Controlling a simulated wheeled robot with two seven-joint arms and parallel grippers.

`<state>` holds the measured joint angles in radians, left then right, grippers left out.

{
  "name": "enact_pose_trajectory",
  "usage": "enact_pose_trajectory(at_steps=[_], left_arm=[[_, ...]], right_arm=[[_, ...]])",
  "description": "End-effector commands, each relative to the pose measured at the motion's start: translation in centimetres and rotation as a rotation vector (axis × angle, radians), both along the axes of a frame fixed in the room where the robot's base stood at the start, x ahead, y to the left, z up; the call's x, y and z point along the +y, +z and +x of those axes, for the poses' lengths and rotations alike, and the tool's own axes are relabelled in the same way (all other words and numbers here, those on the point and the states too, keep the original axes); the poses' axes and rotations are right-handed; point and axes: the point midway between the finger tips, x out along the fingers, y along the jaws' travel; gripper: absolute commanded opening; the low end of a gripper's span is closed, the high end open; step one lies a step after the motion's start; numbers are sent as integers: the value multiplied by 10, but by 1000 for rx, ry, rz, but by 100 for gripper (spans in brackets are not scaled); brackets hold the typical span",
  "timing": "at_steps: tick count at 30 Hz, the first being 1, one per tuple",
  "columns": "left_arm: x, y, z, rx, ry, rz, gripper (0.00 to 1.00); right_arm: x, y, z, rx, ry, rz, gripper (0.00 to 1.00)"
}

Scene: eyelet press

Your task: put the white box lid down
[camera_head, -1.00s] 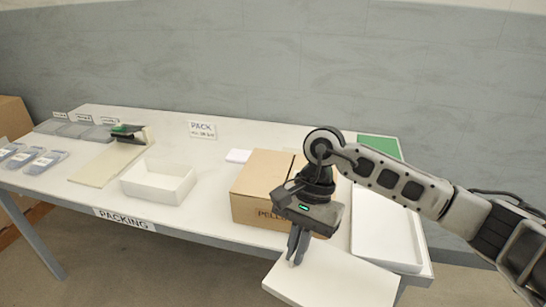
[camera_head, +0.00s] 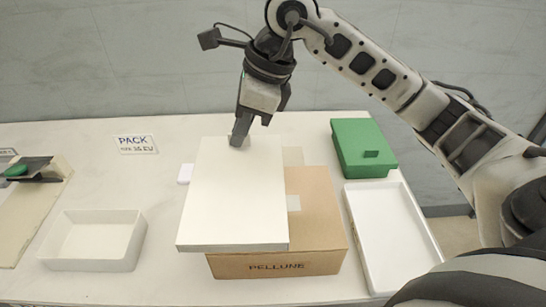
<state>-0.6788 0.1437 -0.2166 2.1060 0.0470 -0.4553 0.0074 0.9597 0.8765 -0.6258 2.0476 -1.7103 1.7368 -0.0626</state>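The white box lid (camera_head: 235,200) is held flat in the middle of the head view, in front of and partly hiding the cardboard box. My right gripper (camera_head: 241,138) is shut on the lid's far edge, with its fingers pointing down. The lid appears to be above the box and table, but its exact height is hard to tell. An open white box (camera_head: 60,262) stands on the table at the left. My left gripper is not in view.
The cardboard box marked PELLUNE (camera_head: 320,215) is beneath the lid. A shallow white tray (camera_head: 437,254) and a green box (camera_head: 362,140) are at the right. A PACK sign (camera_head: 137,144) stands behind. The table (camera_head: 165,215) is bare between the white box and lid.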

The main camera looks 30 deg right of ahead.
Motion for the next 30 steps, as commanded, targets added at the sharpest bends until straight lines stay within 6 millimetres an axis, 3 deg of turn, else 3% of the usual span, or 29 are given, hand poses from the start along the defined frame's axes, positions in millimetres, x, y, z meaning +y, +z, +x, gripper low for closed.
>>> enact_pose_trajectory(at_steps=[4, 11, 19, 24, 30], left_arm=[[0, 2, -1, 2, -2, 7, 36], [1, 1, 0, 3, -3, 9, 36], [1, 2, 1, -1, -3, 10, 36], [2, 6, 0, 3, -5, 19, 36], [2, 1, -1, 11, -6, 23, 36]], right_arm=[[-39, -18, 6, 7, -7, -3, 0], [-67, -57, 12, 3, -1, -2, 0], [-83, -77, 15, 4, -1, -1, 0], [-81, -100, 15, 3, 2, 1, 0], [-81, -105, 16, -2, 3, 0, 0]])
